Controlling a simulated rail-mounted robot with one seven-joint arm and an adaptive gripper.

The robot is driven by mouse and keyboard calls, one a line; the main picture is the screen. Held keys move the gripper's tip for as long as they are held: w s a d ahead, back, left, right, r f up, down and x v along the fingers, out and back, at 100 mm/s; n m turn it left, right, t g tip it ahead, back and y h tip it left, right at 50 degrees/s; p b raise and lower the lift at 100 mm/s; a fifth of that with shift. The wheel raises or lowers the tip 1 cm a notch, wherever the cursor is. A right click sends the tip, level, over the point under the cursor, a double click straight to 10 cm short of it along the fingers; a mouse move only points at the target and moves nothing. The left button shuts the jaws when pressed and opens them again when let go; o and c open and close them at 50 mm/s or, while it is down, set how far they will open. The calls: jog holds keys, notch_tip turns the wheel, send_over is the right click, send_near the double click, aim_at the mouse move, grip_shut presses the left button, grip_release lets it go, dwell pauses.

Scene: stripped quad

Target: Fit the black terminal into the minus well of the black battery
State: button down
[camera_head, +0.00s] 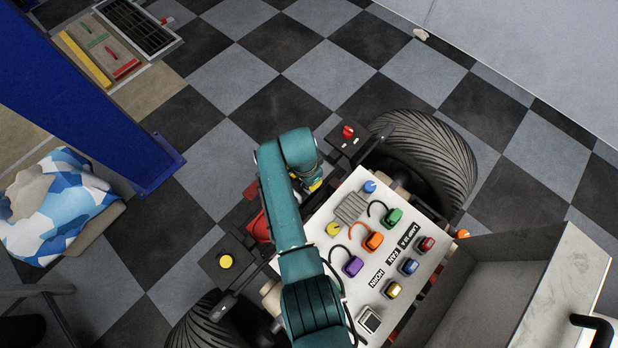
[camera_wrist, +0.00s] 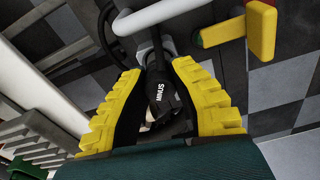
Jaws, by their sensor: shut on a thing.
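The black terminal (camera_wrist: 160,98), marked MINUS in white, shows in the wrist view between the yellow fingers of my gripper (camera_wrist: 156,74). My gripper is shut on it, one finger on each side. In the head view my gripper (camera_head: 316,184) is a small yellow patch, mostly hidden by my teal arm, beside the upper left edge of the quad's white panel. I cannot make out the black battery or its minus well in either view. The terminal is hidden in the head view.
The quad's white panel (camera_head: 335,205) carries coloured connectors and labels such as HORN and FAN. Large tyres (camera_head: 428,155) flank the quad.

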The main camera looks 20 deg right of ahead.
jog(key=shift+f+b, duration=0.3)
jog(key=shift+f, duration=0.25)
jog(key=c, duration=1)
grip_release()
jog(key=r, duration=0.8)
jog(key=a+r, duration=0.1)
jog(key=r, duration=0.3)
jog(key=shift+s+a, duration=0.1)
